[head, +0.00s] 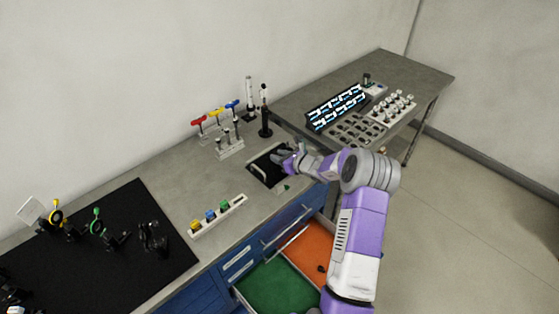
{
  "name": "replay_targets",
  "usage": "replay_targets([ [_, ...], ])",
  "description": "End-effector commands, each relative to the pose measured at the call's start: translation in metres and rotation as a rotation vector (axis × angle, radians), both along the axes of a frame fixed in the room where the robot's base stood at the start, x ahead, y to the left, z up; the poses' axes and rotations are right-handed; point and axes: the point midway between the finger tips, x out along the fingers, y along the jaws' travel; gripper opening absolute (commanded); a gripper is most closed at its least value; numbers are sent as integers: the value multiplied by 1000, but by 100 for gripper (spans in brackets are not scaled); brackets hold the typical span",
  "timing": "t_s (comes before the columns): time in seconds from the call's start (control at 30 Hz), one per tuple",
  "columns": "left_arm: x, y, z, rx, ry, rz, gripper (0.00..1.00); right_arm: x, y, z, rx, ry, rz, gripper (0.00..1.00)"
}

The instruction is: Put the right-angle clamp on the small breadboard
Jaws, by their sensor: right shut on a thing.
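The small breadboard (257,177) looks like the small black plate on the grey bench, with a pale handle-like bar at its left side. My right gripper (279,156) is over the right part of this plate, with my arm reaching in from the lower right. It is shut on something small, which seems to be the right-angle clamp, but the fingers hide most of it. I cannot tell whether the held thing touches the plate. My left gripper is not in view.
A rack with coloured-handled tools (230,148) and a black post (265,122) stand behind the plate. A white holder with coloured pieces (217,216) stands to the left. A large black board (150,275) carries optics. An open drawer (275,287) has green and orange compartments.

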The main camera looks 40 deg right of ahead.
Motion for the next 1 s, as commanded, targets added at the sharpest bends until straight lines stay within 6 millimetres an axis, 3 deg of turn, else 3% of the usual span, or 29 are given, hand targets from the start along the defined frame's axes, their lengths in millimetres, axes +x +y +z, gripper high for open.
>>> replay_targets([
  [0.1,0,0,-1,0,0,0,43,0,0,-17,2,2,-1,0],
  [0.5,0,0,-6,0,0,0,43,0,0,-22,0,0,0,0],
  [0.53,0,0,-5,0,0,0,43,0,0,-21,0,1,0,32],
  [0.67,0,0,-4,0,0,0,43,0,0,-20,0,1,0,51],
  [1.0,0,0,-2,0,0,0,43,0,0,-18,0,1,0,52],
])
